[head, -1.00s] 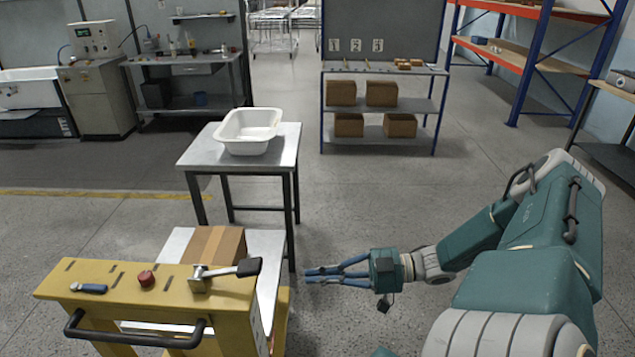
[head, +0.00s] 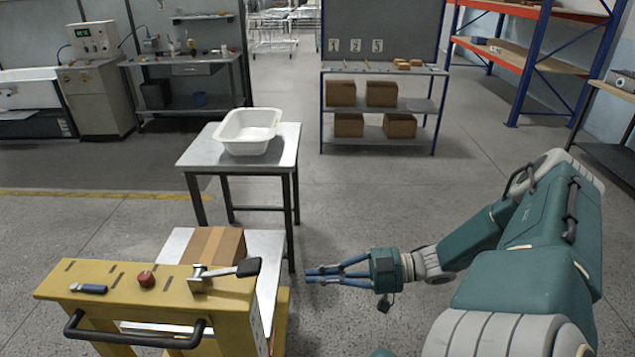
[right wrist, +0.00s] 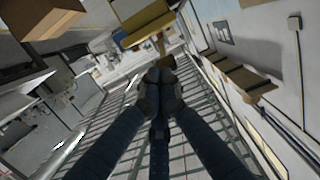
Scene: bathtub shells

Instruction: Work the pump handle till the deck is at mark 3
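The yellow lift (head: 140,292) stands at the lower left in the head view. Its pump handle (head: 247,267) is a short metal lever with a black grip, pointing right from a bracket on the top beam. The pale deck (head: 268,262) lies behind the beam with a cardboard box (head: 218,245) on it. The marks cannot be read; the lift's side face (head: 260,330) is seen at a steep angle. My right gripper (head: 308,275) is to the right of the handle, apart from it, fingers pointing left. Its fingertips meet in the right wrist view (right wrist: 160,92), with nothing visible between them. My left gripper is out of view.
A red knob (head: 146,280) and a blue-handled item (head: 88,288) are on the yellow beam, above a black push bar (head: 135,338). A metal table (head: 190,155) with a white tub (head: 247,132) stands behind the lift. Floor between the table and my right arm is clear.

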